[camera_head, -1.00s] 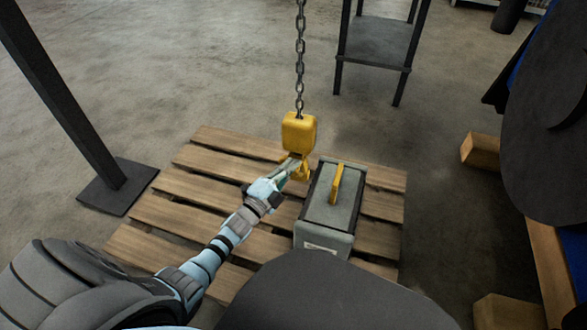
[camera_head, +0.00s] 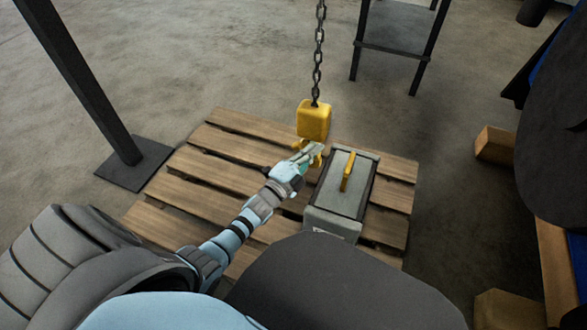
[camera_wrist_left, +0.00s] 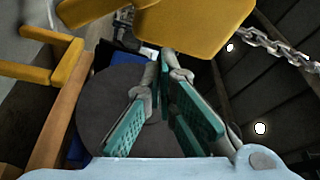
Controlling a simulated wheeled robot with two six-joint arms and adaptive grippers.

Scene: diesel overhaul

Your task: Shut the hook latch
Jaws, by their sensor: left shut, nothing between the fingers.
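A yellow hook block (camera_head: 313,119) hangs from a chain (camera_head: 317,60) above the pallet. Its yellow hook (camera_head: 318,159) is below it and partly hidden by my left gripper (camera_head: 311,152). The latch cannot be made out in either view. My left gripper is shut and empty, its fingertips at the hook just under the block; I cannot tell whether they touch it. In the left wrist view the fingers (camera_wrist_left: 164,62) point up towards the block (camera_wrist_left: 195,25), which fills the top middle, with the chain (camera_wrist_left: 280,45) to its right. My right gripper is out of view.
A grey case (camera_head: 326,190) with a yellow handle (camera_head: 347,171) stands on the wooden pallet (camera_head: 180,185), just right of the hook. A dark post (camera_head: 85,85) stands at left and a dark metal stand (camera_head: 395,28) behind. Wooden blocks (camera_head: 495,144) lie at right.

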